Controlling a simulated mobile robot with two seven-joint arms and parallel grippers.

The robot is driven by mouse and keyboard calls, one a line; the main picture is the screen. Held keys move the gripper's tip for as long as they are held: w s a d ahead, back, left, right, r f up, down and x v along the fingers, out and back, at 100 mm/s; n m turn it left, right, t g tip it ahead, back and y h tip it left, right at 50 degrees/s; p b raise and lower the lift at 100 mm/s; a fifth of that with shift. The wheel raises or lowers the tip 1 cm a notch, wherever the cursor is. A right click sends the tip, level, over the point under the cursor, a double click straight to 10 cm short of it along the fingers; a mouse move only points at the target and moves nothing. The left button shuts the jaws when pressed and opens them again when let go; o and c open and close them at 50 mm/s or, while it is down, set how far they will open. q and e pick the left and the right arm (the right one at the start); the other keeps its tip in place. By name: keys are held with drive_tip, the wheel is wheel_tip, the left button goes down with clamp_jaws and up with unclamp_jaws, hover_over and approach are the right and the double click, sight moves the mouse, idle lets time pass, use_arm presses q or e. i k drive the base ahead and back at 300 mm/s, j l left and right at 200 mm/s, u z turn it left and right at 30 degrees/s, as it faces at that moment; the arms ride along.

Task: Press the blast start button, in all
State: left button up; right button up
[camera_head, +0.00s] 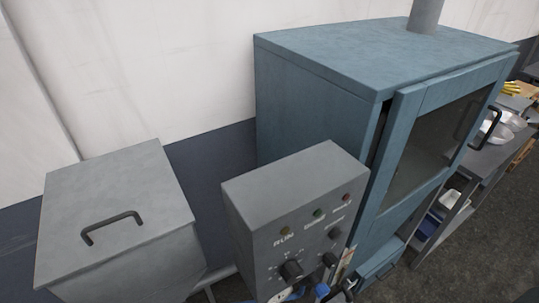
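A grey control box (250,205) stands in the lower middle, left of a blue cabinet (310,110). Its sloped front carries an amber round piece (283,233), a green one (318,212) and a red one (346,197). The label under the amber piece reads RUN; the other labels are too small to read. Below are black knobs (291,270), with others at the right. I cannot tell which piece is the blast start button, and the panel's lower part is cut off.
The cabinet's windowed door (432,140) stands slightly ajar at its left edge. A grey bin with a handled lid (120,195) is at the left. A bench (485,160) with metal bowls (500,128) is at the right. Small blue and dark parts at the bottom edge are unclear.

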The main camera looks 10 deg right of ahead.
sight(336, 232)
drive_tip(key=z, duration=0.85)
